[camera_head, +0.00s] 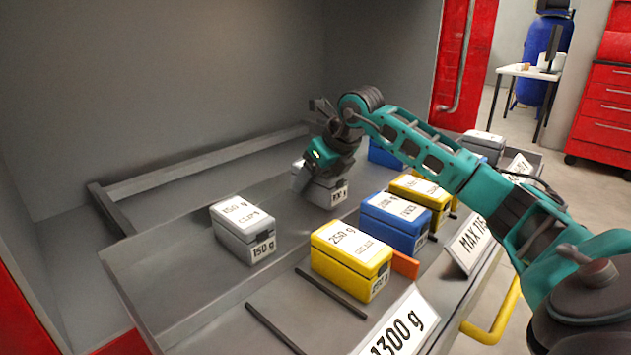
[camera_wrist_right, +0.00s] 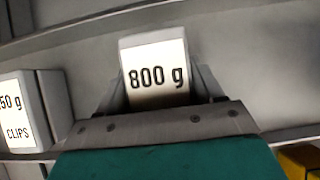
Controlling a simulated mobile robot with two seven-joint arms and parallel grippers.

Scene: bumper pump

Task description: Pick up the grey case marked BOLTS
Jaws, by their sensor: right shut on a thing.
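A grey case (camera_head: 326,195) is at the upper middle of the shelf surface in the head view. It also shows in the right wrist view, where its white label (camera_wrist_right: 157,73) reads 800 g. The word BOLTS is not readable on it. My right gripper (camera_head: 318,176) is shut on this case from above, with its fingers on both sides. The case is partly hidden by the gripper. I cannot tell whether it touches the surface. My left gripper is not in view.
A grey CLIPS case (camera_head: 243,230) marked 150 g stands to the left. A yellow 250 g case (camera_head: 350,260), a blue 200 g case (camera_head: 394,224) and another yellow case (camera_head: 420,200) stand to the right. A 1300 g sign (camera_head: 397,325) is in front. A rail (camera_head: 208,164) runs behind.

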